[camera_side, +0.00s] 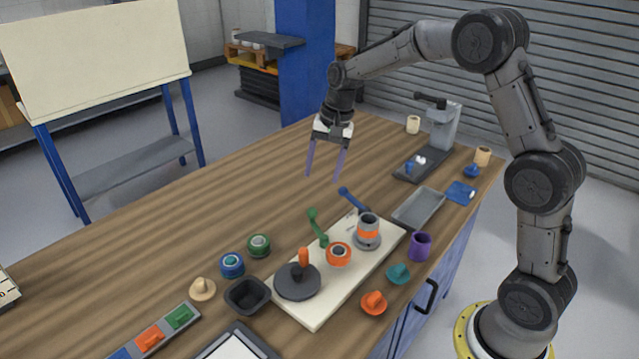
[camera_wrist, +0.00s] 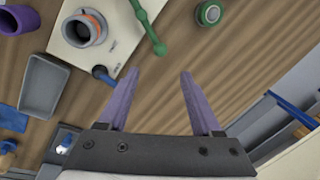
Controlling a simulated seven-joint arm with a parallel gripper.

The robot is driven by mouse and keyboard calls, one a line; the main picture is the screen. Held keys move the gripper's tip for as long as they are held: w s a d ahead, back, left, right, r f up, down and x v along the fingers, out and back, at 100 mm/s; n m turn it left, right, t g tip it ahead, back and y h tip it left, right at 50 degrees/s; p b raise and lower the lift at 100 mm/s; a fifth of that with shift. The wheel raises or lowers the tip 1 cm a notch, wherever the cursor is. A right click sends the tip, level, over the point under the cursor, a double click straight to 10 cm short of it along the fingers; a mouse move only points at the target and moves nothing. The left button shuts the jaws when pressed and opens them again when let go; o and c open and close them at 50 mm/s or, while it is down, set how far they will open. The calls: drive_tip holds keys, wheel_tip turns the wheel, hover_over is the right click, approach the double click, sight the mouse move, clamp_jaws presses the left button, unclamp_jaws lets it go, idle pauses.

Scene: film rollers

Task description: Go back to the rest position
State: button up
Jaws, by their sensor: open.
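My gripper (camera_side: 323,179) hangs above the wooden workbench (camera_side: 190,245), behind the cream board. Its two purple fingers point down and stand apart with nothing between them. In the wrist view my gripper (camera_wrist: 155,80) is also open and empty, with bare wood between and beyond the fingers. The cream board (camera_side: 318,309) carries a grey cylinder with an orange band (camera_side: 367,231), an orange ring part (camera_side: 339,254), a dark disc with an orange handle (camera_side: 297,281), a green lever (camera_side: 317,228) and a blue lever (camera_side: 353,199). My gripper touches none of them.
A grey press-like fixture (camera_side: 442,127) stands at the far right end. A grey tray (camera_side: 419,208), purple cup (camera_side: 420,247), orange knob (camera_side: 374,303) and teal knob (camera_side: 398,274) line the right side. Green (camera_side: 259,245) and blue (camera_side: 232,265) rollers sit left of the board. The bench's back left is clear.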

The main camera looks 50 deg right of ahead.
drive_tip(key=shift+r, duration=0.35)
drive_tip(key=s+a+r+n+t, duration=0.2)
drive_tip(key=s+a+r, duration=0.1)
drive_tip(key=s+r, duration=0.35)
drive_tip(key=s+a+r+n+t, duration=0.1)
drive_tip(key=s+a+r, duration=0.2)
drive_tip(key=s+r, duration=0.4)
drive_tip(key=s+f+n, duration=0.2)
drive_tip(key=s+n, duration=0.2)
drive_tip(key=s, duration=0.4)
drive_tip(key=s+f+n+h, duration=0.1)
drive_tip(key=s+f+n, duration=0.2)
drive_tip(key=s, duration=0.6)
drive_tip(key=shift+s+a+f+n+t, duration=0.15)
drive_tip(key=shift+a+f+n+t, duration=0.2)
drive_tip(key=shift+n, duration=0.35)
